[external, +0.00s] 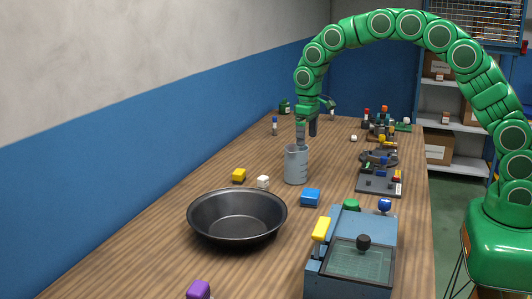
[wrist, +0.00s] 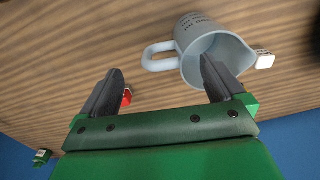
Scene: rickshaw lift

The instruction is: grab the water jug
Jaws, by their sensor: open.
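The water jug is a light grey-blue pitcher (external: 296,168) standing upright on the wooden table. In the wrist view the jug (wrist: 196,32) shows its open mouth and a loop handle pointing left. My gripper (external: 306,142) is above the jug, pointing down, with its fingers apart and nothing held. In the wrist view my gripper (wrist: 161,65) has its right finger overlapping the jug's mouth and its left finger outside, left of the handle. I cannot tell whether the right finger is inside the mouth or just above it.
A black pan (external: 237,217), yellow block (external: 239,175), white block (external: 263,182) and blue block (external: 310,197) lie nearer the camera. A blue box with a glass lid (external: 352,262) stands in front. Small machines (external: 380,182) line the right edge. The wall (external: 190,125) borders the left.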

